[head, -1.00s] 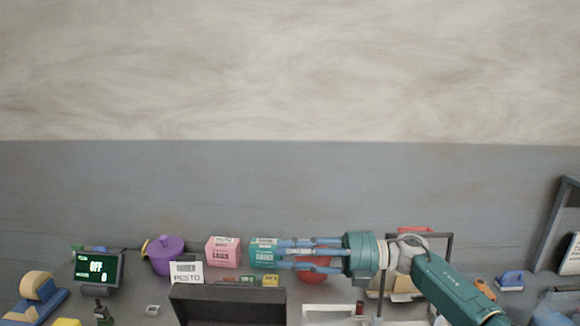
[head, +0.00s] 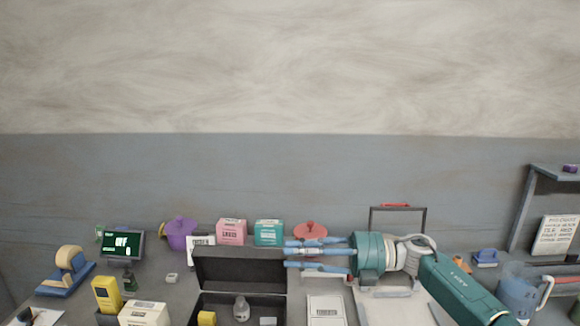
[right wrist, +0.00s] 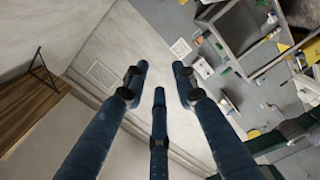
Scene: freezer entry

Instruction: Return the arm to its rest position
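My right gripper (head: 290,253) reaches in from the right in the head view, with its blue fingers pointing left above the table. In the right wrist view its fingers (right wrist: 158,85) are spread apart with nothing between them. The teal part of my right arm shows at the lower right of the head view. My left gripper and left arm are not in view.
An open black case (head: 240,271) stands below the fingers. Behind are a teal box (head: 269,232), a pink box (head: 231,231), a purple pot (head: 181,234) and a red lid (head: 309,231). A blue pitcher (head: 517,293) and shelf (head: 527,205) are right. The wall above is clear.

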